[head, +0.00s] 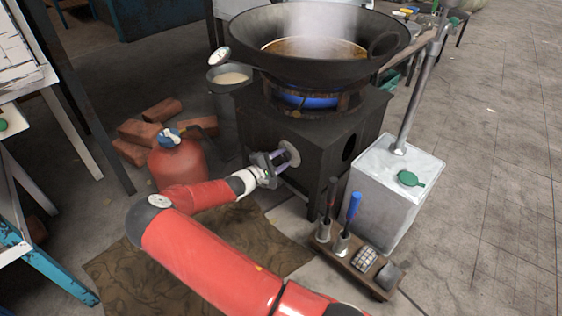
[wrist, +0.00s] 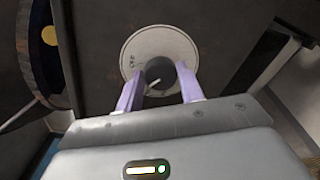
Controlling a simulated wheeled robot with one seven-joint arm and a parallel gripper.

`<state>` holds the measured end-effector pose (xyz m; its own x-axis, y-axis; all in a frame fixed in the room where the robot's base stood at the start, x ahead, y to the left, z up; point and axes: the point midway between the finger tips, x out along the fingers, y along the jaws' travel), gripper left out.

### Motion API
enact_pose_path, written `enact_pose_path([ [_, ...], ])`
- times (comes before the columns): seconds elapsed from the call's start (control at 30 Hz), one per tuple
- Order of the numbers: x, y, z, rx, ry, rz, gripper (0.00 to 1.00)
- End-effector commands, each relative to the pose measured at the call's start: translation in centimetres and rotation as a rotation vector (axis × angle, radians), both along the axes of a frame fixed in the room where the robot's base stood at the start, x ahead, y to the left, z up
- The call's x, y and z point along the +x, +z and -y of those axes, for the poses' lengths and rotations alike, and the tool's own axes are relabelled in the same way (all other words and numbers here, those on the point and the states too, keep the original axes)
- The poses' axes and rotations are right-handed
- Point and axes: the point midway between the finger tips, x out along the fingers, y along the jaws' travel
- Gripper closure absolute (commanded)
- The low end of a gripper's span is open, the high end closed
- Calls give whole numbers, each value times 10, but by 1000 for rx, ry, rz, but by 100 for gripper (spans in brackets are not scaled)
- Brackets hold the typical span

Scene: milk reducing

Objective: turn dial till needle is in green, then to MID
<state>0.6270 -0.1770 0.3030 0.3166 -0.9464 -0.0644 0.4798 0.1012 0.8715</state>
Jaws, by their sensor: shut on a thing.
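The dial (head: 291,154) sits on the front of the dark stove box (head: 270,128). In the wrist view its pale round plate (wrist: 143,44) carries small lettering at the left, possibly OFF. The grey knob (wrist: 160,70) has a light pointer mark at its lower left. My gripper (head: 272,167) has its two purple fingers around the knob, shut on it; this also shows in the wrist view (wrist: 160,84). A round white gauge (head: 219,56) stands at the left rim of the wok (head: 300,75). Its needle and green zone are too small to read.
Steam rises from the wok over a blue flame (head: 310,101). A red gas bottle (head: 178,163) and bricks (head: 158,110) are left of the stove. A white canister (head: 390,195) and a tool rack (head: 350,260) are at the right. Open paving lies farther right.

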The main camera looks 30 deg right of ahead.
Motion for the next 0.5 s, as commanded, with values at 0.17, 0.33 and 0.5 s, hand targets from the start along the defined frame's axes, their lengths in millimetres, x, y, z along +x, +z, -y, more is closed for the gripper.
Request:
enact_pose_path([
  [0.17,0,-2,0,35,1,94,85],
  [0.33,-1,-2,0,57,0,153,85],
  [0.5,-1,-1,0,68,0,182,85],
])
